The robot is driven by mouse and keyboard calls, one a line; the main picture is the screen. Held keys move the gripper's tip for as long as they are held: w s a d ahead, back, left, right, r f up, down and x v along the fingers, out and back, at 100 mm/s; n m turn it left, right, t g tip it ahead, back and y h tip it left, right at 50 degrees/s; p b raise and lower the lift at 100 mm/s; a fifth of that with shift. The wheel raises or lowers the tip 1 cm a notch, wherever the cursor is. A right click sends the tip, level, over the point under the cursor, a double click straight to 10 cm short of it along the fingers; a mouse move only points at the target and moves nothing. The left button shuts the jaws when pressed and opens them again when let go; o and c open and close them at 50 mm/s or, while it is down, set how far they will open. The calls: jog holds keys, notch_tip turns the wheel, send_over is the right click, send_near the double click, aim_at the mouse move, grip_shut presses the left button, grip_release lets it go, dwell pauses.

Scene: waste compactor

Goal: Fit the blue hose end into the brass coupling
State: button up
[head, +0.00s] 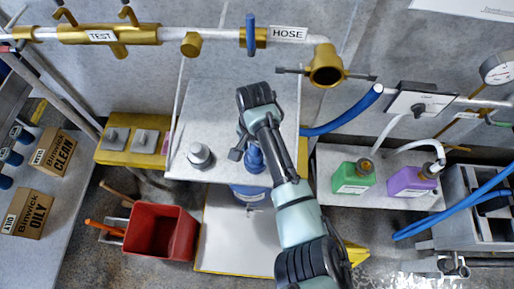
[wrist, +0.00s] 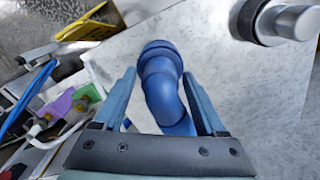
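A blue elbow-shaped piece with a ribbed collar (wrist: 160,85) shows in the wrist view; it appears to be the hose end. It also shows in the head view (head: 254,160), partly hidden by my arm. My gripper (wrist: 158,75) is open, with its fingers on either side of this piece and a gap visible on the left. In the head view my gripper (head: 243,150) is low over the grey bench. The blue hose (head: 342,120) curves right from behind my arm. The brass coupling (head: 326,68) hangs at the right end of the pipe, its round mouth empty.
A HOSE label (head: 289,33) and a blue-handled valve (head: 250,35) are on the pipe. The grey bench (head: 215,115) holds a metal knob (head: 199,155). Green (head: 353,177) and purple (head: 411,182) bottles stand right. A red bucket (head: 160,232) stands lower left.

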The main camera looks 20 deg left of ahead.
jog(key=c, duration=1.1)
jog(key=shift+o, duration=0.2)
jog(key=shift+r, duration=0.15)
jog(key=shift+r+p, duration=2.4)
jog(key=shift+p, duration=0.25)
grip_shut()
jog(key=shift+a, duration=0.1)
